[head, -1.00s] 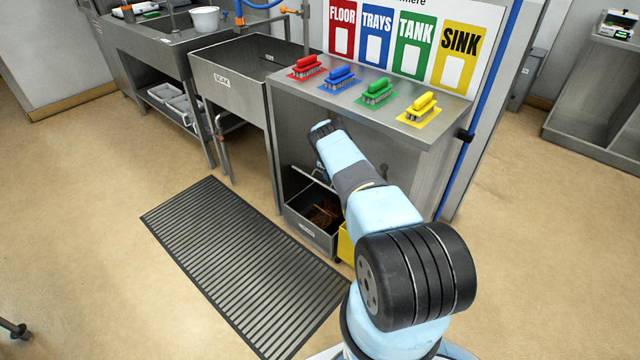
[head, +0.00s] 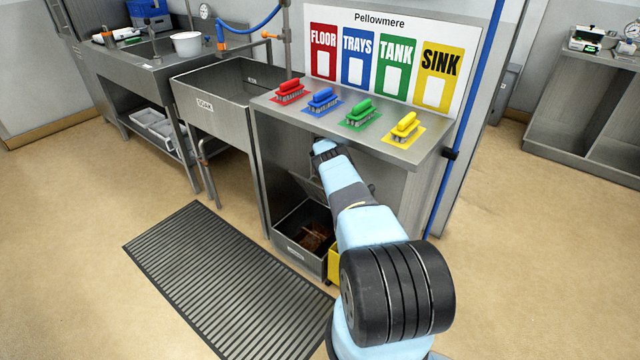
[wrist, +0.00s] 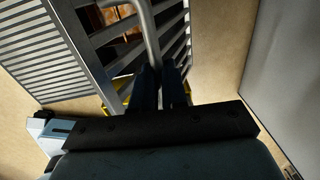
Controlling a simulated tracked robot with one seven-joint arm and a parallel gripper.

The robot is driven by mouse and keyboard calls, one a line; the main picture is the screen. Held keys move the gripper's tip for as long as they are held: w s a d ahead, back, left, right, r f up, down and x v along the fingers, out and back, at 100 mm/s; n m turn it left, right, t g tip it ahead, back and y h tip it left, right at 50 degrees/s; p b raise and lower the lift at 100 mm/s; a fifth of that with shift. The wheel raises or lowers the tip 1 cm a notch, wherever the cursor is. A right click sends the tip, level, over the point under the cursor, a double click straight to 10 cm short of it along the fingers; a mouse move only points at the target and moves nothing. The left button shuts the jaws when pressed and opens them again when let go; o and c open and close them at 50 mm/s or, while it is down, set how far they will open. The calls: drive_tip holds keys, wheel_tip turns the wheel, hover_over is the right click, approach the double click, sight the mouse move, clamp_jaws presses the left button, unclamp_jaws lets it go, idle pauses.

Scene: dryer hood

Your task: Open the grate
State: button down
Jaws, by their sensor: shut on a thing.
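In the wrist view, the grate (wrist: 104,42) is a frame of grey metal slats with a round bar handle (wrist: 149,35). My gripper (wrist: 160,80) is shut on that bar, its two dark fingers on either side of it. Brown contents show between the slats. In the head view, part of the grate (head: 308,187) shows tilted up above a metal bin (head: 296,252) under the counter. The bin holds brown matter and its front is uncovered from above. My forearm hides my gripper and most of the grate there.
A yellow container (head: 334,265) stands right of the bin. A steel counter (head: 345,120) with colored brushes is above my arm. A ridged floor mat (head: 225,280) lies in front, and a soak sink (head: 215,100) stands to the left. The floor at right is clear.

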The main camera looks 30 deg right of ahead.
drive_tip(key=shift+w+d+r, duration=0.25)
drive_tip(key=shift+d, duration=0.35)
